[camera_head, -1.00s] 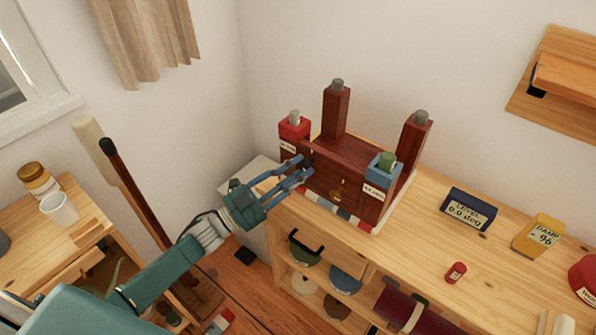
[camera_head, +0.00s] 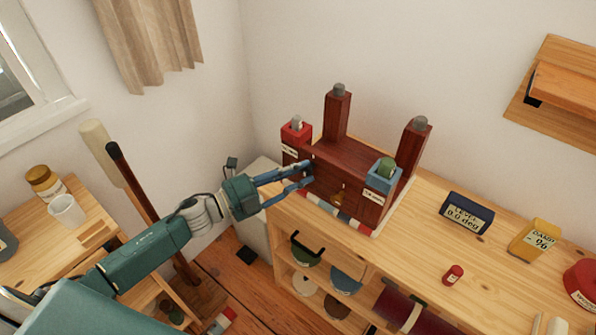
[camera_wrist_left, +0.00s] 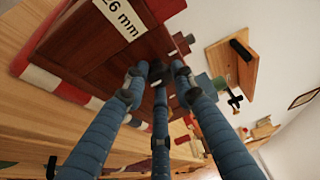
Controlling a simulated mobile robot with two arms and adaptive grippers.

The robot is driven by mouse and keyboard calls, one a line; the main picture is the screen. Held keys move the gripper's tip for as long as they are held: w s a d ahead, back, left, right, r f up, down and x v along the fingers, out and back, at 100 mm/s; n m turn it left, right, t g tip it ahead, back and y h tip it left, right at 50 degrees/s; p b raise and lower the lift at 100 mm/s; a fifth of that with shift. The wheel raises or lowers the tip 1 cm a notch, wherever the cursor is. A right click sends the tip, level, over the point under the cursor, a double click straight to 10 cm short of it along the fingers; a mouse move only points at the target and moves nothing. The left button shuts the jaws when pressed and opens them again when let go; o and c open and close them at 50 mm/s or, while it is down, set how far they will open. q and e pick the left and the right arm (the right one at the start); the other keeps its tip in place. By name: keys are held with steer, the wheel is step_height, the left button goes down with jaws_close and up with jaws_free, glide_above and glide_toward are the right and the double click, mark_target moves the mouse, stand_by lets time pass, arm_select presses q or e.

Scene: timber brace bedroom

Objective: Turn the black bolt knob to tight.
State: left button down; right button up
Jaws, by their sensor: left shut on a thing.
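The dark red wooden brace frame (camera_head: 333,172) with two posts stands on the pale wooden shelf top. My left gripper (camera_head: 308,173) reaches its left front side in the head view. In the left wrist view, the blue fingers of my left gripper (camera_wrist_left: 158,72) close around the small black bolt knob (camera_wrist_left: 156,70) on the dark red wood. The fingers hide most of the knob, and its turn angle cannot be read. In the head view the fingers cover it. My right gripper is not in view.
A red block (camera_head: 296,131) and a blue block (camera_head: 383,176) sit on the frame's ends. A blue level display (camera_head: 467,213), a yellow damp meter (camera_head: 535,240) and a small red cylinder (camera_head: 453,274) stand on the shelf top to the right.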

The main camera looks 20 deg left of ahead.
arm_select(q)
steer(key=shift+s+d, duration=0.2)
steer(key=shift+d, duration=0.1)
steer(key=c, duration=1.4)
jaws_free()
steer(key=shift+s+a, duration=0.2)
steer(key=shift+a, duration=0.15)
steer(key=v, duration=1.1)
steer(key=shift+s, duration=0.15)
